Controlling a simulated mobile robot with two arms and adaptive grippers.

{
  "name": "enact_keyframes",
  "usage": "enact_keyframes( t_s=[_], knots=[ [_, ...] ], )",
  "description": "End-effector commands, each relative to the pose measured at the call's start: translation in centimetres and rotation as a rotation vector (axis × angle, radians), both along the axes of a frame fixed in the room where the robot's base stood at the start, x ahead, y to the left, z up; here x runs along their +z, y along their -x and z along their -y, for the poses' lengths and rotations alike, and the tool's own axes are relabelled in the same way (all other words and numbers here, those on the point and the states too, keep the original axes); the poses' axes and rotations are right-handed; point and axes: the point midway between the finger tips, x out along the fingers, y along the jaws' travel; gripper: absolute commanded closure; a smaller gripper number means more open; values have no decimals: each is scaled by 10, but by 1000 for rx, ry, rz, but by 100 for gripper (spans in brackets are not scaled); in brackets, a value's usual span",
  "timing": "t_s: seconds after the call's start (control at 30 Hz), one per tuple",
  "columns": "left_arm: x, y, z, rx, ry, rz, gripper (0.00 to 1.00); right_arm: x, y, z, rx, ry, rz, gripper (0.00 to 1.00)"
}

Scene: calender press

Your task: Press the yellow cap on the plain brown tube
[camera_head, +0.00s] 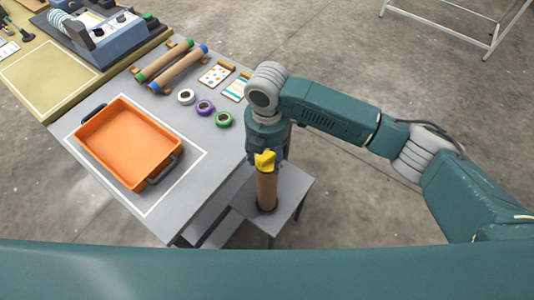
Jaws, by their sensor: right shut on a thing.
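A plain brown tube (266,190) stands upright on a small grey stand beside the table's right corner. The yellow cap (265,160) is at the tube's top end, in line with it. I cannot tell from this view whether it is fully seated or only touching. My right gripper (265,156) points down from above and is shut at the yellow cap; its fingers are mostly hidden behind the cap and under the wrist. My left gripper is not in view.
The grey stand (290,190) has bare room around the tube. On the table are an orange tray (128,142), brown tubes with green and blue ends (178,70), white, purple and green rolls (205,107), and patterned cards (236,88). A blue machine (105,35) stands beyond.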

Motion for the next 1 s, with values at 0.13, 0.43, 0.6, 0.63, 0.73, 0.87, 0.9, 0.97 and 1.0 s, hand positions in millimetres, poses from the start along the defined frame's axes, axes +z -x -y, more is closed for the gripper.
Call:
enact_keyframes(
  t_s=[0.13,0.43,0.6,0.63,0.73,0.87,0.9,0.97,1.0],
  knots=[
    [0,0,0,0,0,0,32,0,0,0,1,0,0,70],
    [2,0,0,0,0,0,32,1,0,0,1,0,0,70],
    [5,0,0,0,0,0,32,1,0,0,1,0,0,70],
    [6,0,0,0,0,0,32,1,0,0,1,1,1,70],
    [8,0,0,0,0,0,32,1,0,0,1,1,1,70],
    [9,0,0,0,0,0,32,1,0,0,1,0,1,70],
    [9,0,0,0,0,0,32,1,0,0,1,0,1,70],
    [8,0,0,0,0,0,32,0,0,0,1,0,1,70],
    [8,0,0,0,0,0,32,0,0,0,1,0,1,70]
  ],
)
